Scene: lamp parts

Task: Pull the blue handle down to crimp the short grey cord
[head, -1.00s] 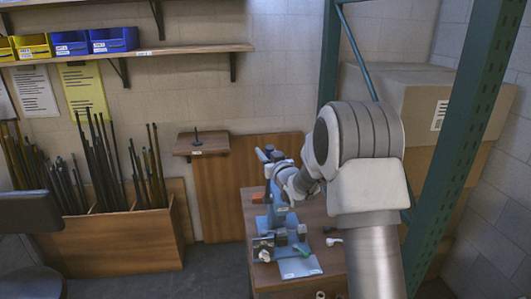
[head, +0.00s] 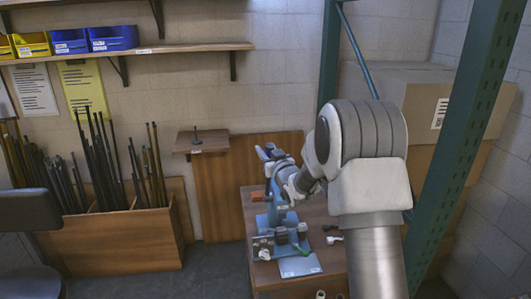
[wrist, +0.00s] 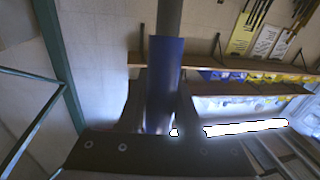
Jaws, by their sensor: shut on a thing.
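The blue handle (wrist: 166,70) stands between the two dark fingers of my gripper (wrist: 163,90) in the wrist view, with a grey rod running on above it. My gripper is shut on this handle. In the head view, my gripper (head: 275,164) is small and partly hidden by my wrist, at the top of the blue press (head: 276,206). The handle there shows only as a small blue piece. The press stands on a wooden bench (head: 325,268). Small grey and white parts sit at its foot; I cannot tell the short grey cord among them.
A light blue plate (head: 300,266) lies at the front of the bench, with small dark and white parts to its right. A green rack post (head: 468,130) and large cardboard boxes (head: 425,100) stand right of my arm. A wooden rod bin (head: 115,240) stands left.

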